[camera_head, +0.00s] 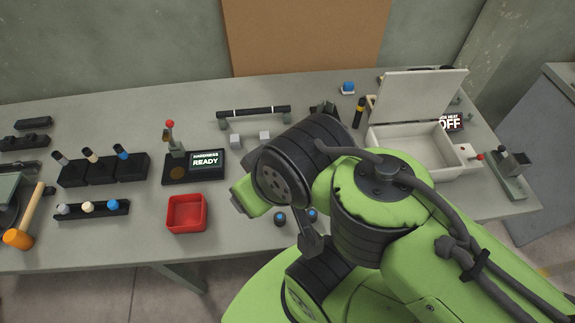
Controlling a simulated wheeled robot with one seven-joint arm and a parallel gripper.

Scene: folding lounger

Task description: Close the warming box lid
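The warming box (388,150) is a white, shallow open box at the right of the workbench. Its flat pale lid (420,94) stands raised at the box's back edge, so the box is open and its inside shows. A small display reading OFF (452,122) is at its back right, and a red-tipped lever (477,157) is at its right side. My green and black arm reaches in from the lower right, left of and in front of the box, and covers part of its front left. My gripper cannot be made out.
A red tray (187,228), a tester with a READY screen (207,160), and a black bar handle (253,112) stand left of my arm. A dark device (507,175) stands close right of the box. Bare bench (245,235) shows right of the red tray.

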